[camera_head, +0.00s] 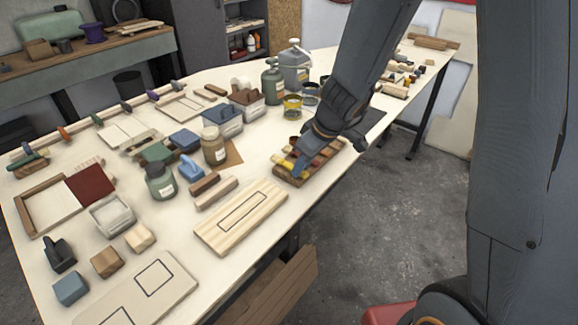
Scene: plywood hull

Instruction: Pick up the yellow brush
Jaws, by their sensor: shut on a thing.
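A wooden rack (290,181) near the table's right edge holds several small coloured pieces in a row. A small yellow piece at its left end (282,162) looks like the yellow brush, and it lies right at my gripper. My gripper (297,165) reaches down to the left end of the rack from the upper right. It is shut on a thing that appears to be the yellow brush. The fingers and wrist hide most of the brush. I cannot tell whether it is clear of the rack.
A pale board with a drawn rectangle (215,236) lies in front of the rack. A brown block (205,184), a brown jar (214,153) and a yellow-rimmed jar (292,112) stand nearby. The floor right of the table (385,210) is clear.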

